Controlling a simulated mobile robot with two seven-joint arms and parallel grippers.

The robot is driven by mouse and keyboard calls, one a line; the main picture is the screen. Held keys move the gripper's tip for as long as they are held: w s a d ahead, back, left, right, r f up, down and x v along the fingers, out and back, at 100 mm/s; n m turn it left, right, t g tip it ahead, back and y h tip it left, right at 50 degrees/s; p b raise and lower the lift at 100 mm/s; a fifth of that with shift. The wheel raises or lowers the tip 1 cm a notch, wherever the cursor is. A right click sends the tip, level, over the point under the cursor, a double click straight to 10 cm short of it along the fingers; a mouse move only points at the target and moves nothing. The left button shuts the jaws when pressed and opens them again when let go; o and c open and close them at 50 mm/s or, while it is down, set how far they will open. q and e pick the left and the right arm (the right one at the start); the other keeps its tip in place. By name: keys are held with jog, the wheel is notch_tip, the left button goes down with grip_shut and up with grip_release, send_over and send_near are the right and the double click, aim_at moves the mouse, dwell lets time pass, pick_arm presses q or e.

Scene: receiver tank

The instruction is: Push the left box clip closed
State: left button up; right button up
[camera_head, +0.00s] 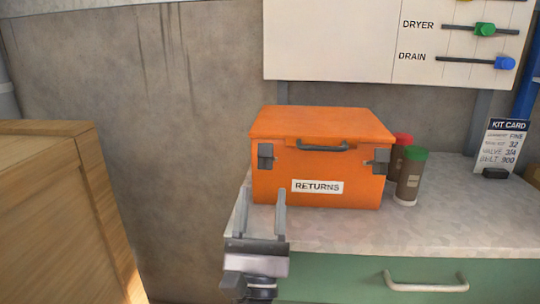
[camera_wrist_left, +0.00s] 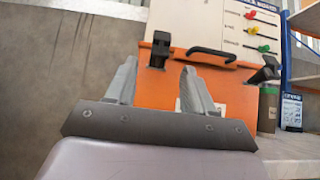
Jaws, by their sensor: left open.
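The orange box (camera_head: 320,163) labelled RETURNS stands on the counter with its lid down. Its left box clip (camera_head: 265,157) is a dark grey piece at the front left, below the lid edge. It also shows in the left wrist view (camera_wrist_left: 160,50), where it seems to stand out from the box front. The right clip (camera_head: 379,162) is at the front right corner. My left gripper (camera_head: 262,192) is open and empty, in front of and below the left clip, fingers pointing towards the box. In the left wrist view the clip appears between and beyond the fingertips, apart from them. My right gripper is out of view.
Two jars, one with a red lid (camera_head: 403,139) and one with a green lid (camera_head: 414,154), stand right of the box. A kit card (camera_head: 502,143) is further right. The counter (camera_head: 455,215) has free room at right. A wooden crate (camera_head: 40,210) is at left.

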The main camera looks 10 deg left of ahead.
aim_at(265, 160)
pick_arm(q)
jog(key=p+x, duration=0.1)
jog(key=x, duration=0.4)
jog(key=shift+w+r, duration=0.1)
jog(key=shift+r, duration=0.35)
jog(key=shift+w+r, duration=0.4)
jog(key=shift+w, duration=0.1)
grip_shut()
